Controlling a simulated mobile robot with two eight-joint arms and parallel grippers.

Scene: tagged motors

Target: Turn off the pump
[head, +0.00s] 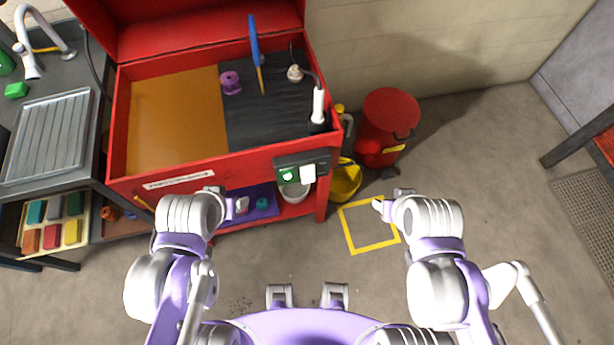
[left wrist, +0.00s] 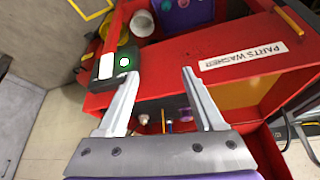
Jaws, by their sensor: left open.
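The red parts washer (head: 215,165) stands with its lid up, and its "PARTS WASHER" label (left wrist: 243,56) shows in the left wrist view. A dark control box (head: 302,166) on its front right holds a lit green button (head: 288,176) and a white plate (head: 308,174). In the left wrist view the green button (left wrist: 125,62) and white plate (left wrist: 106,66) lie just beyond the left fingertip. My left gripper (left wrist: 162,74) is open and empty, in front of the washer, left of the box in the head view. My right gripper (head: 381,206) is over the floor, its jaw gap unclear.
A sink counter (head: 85,160) stands at the left. A red bin (head: 385,125) and yellow bucket (head: 345,180) stand right of the washer. A yellow square (head: 352,244) marks the floor. A purple tray (head: 235,217) and white bucket (head: 294,194) sit on the lower shelf.

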